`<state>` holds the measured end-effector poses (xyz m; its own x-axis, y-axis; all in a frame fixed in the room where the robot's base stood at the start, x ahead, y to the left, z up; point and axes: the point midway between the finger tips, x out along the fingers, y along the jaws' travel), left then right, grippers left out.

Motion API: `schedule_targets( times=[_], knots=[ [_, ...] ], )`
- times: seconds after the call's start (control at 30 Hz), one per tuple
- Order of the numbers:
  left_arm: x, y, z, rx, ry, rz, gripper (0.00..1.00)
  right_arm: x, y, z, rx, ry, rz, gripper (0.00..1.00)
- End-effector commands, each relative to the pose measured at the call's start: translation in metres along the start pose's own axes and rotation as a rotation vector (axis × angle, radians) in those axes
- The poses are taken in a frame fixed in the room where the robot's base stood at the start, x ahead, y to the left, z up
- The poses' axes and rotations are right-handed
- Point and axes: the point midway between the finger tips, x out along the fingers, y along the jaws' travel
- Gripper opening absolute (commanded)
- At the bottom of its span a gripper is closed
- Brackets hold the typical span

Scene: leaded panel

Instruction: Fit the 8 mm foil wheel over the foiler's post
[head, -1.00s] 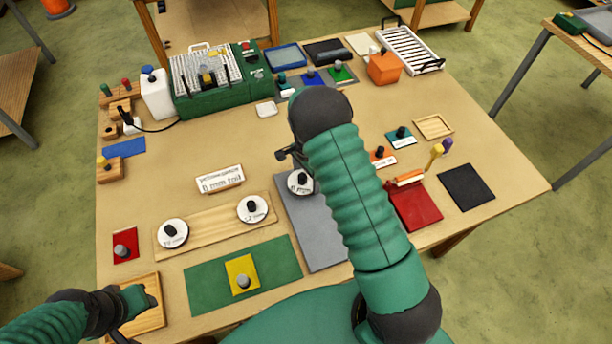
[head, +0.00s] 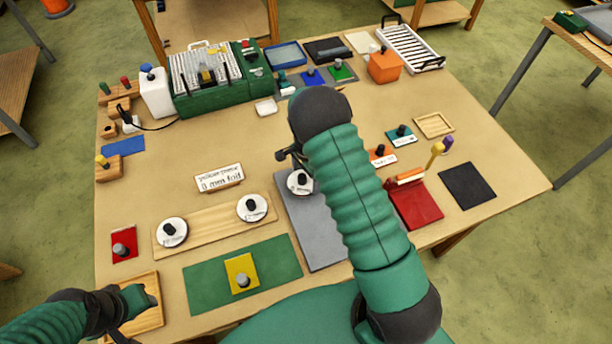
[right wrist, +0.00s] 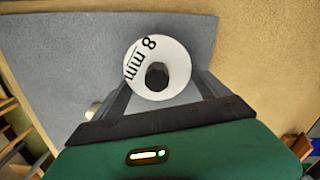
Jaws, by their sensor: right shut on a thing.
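The 8 mm foil wheel is a white disc with a dark round knob, marked "8 mm" in the right wrist view (right wrist: 138,58). My right gripper (right wrist: 160,80) is shut on it, one finger on each side. In the head view the wheel (head: 294,187) shows beside my forearm, over the grey mat (head: 314,240); its height above the mat is unclear. My forearm hides most of the right gripper. I cannot make out the foiler's post for certain. My left gripper (head: 150,296) is by a wooden tray (head: 148,318) at lower left; its jaws are unclear.
Two more white wheels (head: 172,232) (head: 251,208) lie on a wooden board (head: 211,228). A sign (head: 219,178) reading "8 mm foil" stands behind it. A green mat (head: 205,285) lies in front, and a red piece (head: 416,207) lies right of my forearm. The table's centre left is clear.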

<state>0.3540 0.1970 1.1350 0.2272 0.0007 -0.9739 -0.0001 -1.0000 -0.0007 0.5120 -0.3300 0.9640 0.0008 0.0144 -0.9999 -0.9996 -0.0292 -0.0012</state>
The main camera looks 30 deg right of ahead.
Motion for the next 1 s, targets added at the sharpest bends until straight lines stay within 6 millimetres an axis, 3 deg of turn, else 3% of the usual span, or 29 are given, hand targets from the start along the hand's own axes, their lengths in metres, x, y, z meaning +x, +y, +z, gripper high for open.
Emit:
schedule_targets(
  times=[0.33, 0.37, 0.47, 0.77, 0.87, 1.0],
  knots=[
    [0.007, 0.000, 0.002, 0.000, 0.000, 0.000, 0.36, 0.009, 0.000, 0.000, 0.000, 0.000, -0.001, 0.50],
    [0.006, 0.000, 0.001, 0.000, 0.000, 0.000, 0.36, 0.009, 0.000, 0.000, 0.000, 0.000, -0.001, 0.88],
    [0.006, 0.000, 0.001, 0.000, 0.000, 0.000, 0.36, 0.008, 0.000, 0.000, 0.000, 0.000, -0.001, 1.00],
    [0.007, 0.000, 0.002, 0.000, 0.000, 0.000, 0.36, 0.004, -0.001, 0.000, 0.000, 0.000, -0.001, 1.00],
    [0.011, 0.000, 0.003, 0.000, 0.000, 0.000, 0.36, -0.011, -0.002, 0.000, -0.001, 0.001, -0.005, 1.00],
    [0.020, 0.000, 0.005, 0.000, 0.000, 0.000, 0.36, -0.048, -0.002, 0.000, -0.001, 0.000, -0.007, 1.00]
  ],
)
